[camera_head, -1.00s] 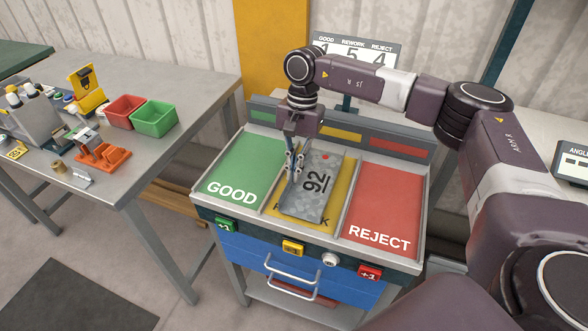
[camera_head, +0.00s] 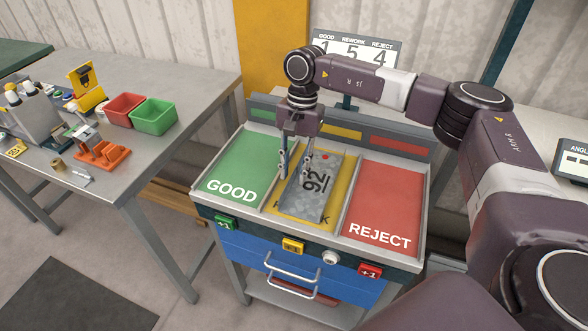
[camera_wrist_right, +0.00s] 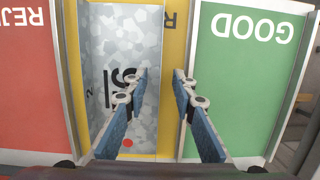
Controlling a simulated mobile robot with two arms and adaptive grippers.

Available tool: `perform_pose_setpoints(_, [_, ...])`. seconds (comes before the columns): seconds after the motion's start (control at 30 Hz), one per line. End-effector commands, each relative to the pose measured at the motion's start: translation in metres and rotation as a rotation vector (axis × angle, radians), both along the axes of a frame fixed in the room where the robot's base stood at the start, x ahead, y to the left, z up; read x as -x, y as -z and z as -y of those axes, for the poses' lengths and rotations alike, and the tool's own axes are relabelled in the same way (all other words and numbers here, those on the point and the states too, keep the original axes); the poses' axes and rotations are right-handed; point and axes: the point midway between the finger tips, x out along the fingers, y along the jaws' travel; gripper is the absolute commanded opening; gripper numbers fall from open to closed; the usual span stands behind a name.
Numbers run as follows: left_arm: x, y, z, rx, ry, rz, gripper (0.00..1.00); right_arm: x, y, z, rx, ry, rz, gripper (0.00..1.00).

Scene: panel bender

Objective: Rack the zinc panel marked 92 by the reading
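The zinc panel marked 92 (camera_head: 318,190) lies in the middle yellow bay (camera_head: 342,216) of the sorting rack, between the green GOOD bay (camera_head: 238,172) and the red REJECT bay (camera_head: 385,205). It has a red dot near its far end. In the right wrist view the panel (camera_wrist_right: 112,50) sits towards the REJECT side, with a yellow strip bare on its GOOD side. My right gripper (camera_head: 294,172) is open over the panel's GOOD-side edge. In the wrist view its fingers (camera_wrist_right: 160,75) stand apart with nothing gripped. My left gripper is out of view.
A board (camera_head: 352,52) behind the rack reads GOOD 1, REWORK 5, REJECT 4. Green (camera_head: 225,223), yellow (camera_head: 293,246) and red (camera_head: 369,271) buttons line the rack's front. An ANGLE display (camera_head: 574,163) is cut off at right. A bench (camera_head: 185,95) with bins stands at left.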

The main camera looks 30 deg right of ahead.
Motion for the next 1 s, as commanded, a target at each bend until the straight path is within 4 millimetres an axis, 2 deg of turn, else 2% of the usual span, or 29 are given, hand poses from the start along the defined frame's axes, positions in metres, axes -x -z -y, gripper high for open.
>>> perform_pose_setpoints(0.13, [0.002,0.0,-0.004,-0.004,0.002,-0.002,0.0,-0.001,-0.004,0.001,0.0,0.0,0.0,0.25])
perform_pose_setpoints(0.23, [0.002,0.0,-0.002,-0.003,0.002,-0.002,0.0,-0.003,-0.016,0.003,-0.001,0.001,0.003,0.25])
perform_pose_setpoints(0.5, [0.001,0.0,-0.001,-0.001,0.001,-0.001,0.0,-0.009,-0.072,0.012,-0.001,0.001,0.004,0.25])
perform_pose_setpoints(0.7, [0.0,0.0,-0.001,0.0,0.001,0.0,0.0,-0.013,-0.104,0.018,0.0,0.001,0.002,0.25])
perform_pose_setpoints(0.83, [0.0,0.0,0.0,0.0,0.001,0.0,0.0,-0.013,-0.115,0.019,-0.001,0.0,0.001,0.25])
perform_pose_setpoints(1.0, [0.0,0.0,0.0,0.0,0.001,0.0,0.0,-0.014,-0.118,0.02,-0.001,0.0,-0.001,0.25])
